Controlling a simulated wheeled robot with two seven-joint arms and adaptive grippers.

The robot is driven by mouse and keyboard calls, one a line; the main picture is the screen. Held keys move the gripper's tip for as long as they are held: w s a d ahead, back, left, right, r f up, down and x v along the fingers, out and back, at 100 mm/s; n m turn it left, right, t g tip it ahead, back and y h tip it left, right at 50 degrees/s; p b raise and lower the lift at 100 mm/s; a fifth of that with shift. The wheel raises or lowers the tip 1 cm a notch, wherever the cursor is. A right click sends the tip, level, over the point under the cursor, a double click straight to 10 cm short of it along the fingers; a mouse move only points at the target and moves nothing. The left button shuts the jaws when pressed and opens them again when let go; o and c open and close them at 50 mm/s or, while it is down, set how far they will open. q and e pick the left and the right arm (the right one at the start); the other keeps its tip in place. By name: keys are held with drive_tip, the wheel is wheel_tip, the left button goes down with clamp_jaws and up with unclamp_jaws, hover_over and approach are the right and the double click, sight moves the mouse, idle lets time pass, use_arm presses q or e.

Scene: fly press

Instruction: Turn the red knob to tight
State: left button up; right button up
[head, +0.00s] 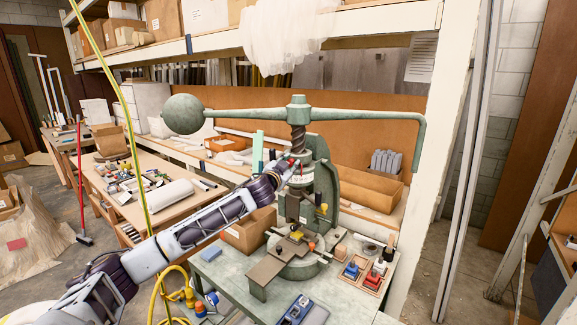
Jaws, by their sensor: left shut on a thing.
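The green fly press (325,185) stands on the grey-green bench, with its screw and long lever arm on top. A small red knob (291,161) shows at the press's collar, left of the screw. My left gripper (288,169) reaches in from the lower left and is shut on the red knob at the collar. The fingers are small and dark here and partly cover the knob. The knob's angle is too small to read. My right gripper is not in view.
The lever arm (360,113) with its round ball weight (183,114) spans above my left arm. A yellow hose (128,140) hangs in front at left. A yellow knob (323,208) is on the press. A wooden tray (352,280) of small tools lies at right.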

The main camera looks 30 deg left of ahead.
use_arm(q)
drive_tip(key=m, duration=1.2)
drive_tip(key=shift+d+f, duration=0.1)
drive_tip(key=shift+f, duration=0.05)
drive_tip(key=shift+m, duration=0.3)
drive_tip(key=o, duration=1)
drive_tip(key=shift+o, duration=0.2)
drive_tip(key=shift+s, duration=0.2)
drive_tip(key=s+d, duration=0.2)
drive_tip(key=s, duration=0.9)
drive_tip(key=shift+s, duration=0.15)
idle(0.6)
drive_tip(key=shift+d, duration=0.15)
idle(0.6)
